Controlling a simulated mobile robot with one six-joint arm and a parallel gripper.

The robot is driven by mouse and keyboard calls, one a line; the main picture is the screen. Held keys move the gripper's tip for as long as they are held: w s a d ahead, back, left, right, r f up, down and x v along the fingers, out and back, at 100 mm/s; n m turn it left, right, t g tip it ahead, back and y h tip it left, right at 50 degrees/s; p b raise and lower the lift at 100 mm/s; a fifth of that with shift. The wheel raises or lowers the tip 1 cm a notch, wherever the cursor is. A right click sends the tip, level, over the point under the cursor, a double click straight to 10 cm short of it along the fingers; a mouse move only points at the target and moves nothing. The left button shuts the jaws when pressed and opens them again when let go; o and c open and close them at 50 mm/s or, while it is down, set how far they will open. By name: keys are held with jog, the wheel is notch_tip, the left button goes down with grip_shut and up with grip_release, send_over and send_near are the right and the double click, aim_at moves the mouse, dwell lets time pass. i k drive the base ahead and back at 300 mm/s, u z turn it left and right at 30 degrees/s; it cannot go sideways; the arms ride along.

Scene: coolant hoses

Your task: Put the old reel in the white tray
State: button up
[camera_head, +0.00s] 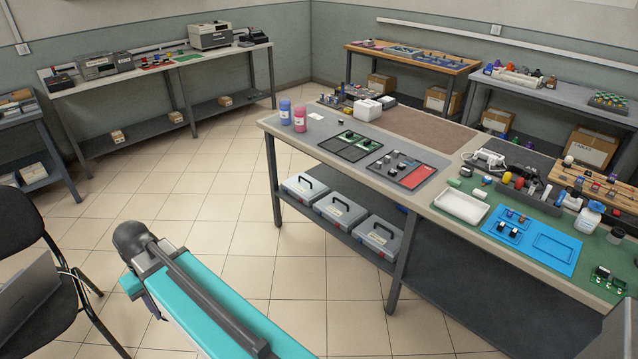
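The white tray (461,219) lies on the green front-right part of the long workbench. It is shallow and looks empty. I cannot tell for sure which thing is the old reel. Small round or spool-like pieces stand behind the tray, including a red one (519,183) and a yellow one (507,177). A dark cylinder (616,233) stands at the far right of the same bench. They are too small to identify. My turquoise arm shows at the bottom left, away from the bench.
A blue mat (553,250) with small parts lies right of the tray. A white bottle (588,218) stands behind it. A black chair (25,240) stands at the left. The tiled floor between is clear.

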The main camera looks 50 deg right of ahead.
aim_at(461, 206)
jog(key=z, duration=1.45)
jog(key=i, duration=0.95)
jog(key=z, duration=0.05)
jog(key=k, duration=0.9)
jog(key=u, duration=0.1)
